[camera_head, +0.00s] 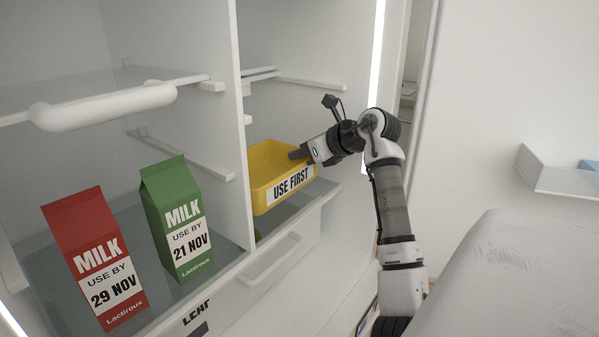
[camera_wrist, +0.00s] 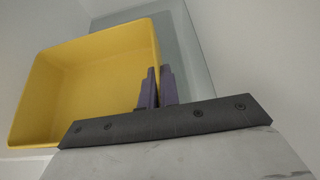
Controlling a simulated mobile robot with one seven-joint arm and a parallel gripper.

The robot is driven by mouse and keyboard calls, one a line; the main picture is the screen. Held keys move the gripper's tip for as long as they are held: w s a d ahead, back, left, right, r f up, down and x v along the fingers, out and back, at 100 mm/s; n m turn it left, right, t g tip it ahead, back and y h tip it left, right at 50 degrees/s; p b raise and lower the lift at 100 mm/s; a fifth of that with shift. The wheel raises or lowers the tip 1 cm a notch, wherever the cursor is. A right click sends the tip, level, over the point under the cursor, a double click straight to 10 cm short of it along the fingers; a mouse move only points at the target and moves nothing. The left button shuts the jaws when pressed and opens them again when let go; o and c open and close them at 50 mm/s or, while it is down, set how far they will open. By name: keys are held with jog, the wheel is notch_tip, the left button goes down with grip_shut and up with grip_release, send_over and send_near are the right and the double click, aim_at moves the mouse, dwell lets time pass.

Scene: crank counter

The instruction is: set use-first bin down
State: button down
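The yellow use-first bin (camera_head: 262,180), labelled "USE FIRST" on its front, is in the right-hand fridge compartment, over the glass shelf (camera_head: 283,222). It looks empty and roughly level. I cannot tell whether its base touches the shelf. My gripper (camera_head: 298,154) reaches in from the right at the bin's right wall. In the wrist view, the bin (camera_wrist: 85,85) fills the left side, and my gripper's purple fingers (camera_wrist: 157,88) straddle its wall, one inside and one outside, closed on it.
A red milk carton (camera_head: 97,262), "29 NOV", and a green one (camera_head: 178,218), "21 NOV", stand in the left compartment. A white divider (camera_head: 205,110) separates the compartments. A white drawer (camera_head: 275,262) lies below the shelf. A white handle-like bar (camera_head: 105,104) crosses the upper left.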

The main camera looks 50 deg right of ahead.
jog(key=shift+f, duration=2.4)
jog(key=shift+f, duration=0.1)
jog(key=shift+f, duration=0.15)
jog(key=c, duration=1.6)
grip_release()
jog(key=shift+c, duration=0.2)
jog(key=shift+r, duration=0.25)
jog(key=a+b+v, duration=0.1)
jog(key=v, duration=1.1)
jog(key=shift+d+b, duration=0.35)
jog(key=shift+d, duration=0.15)
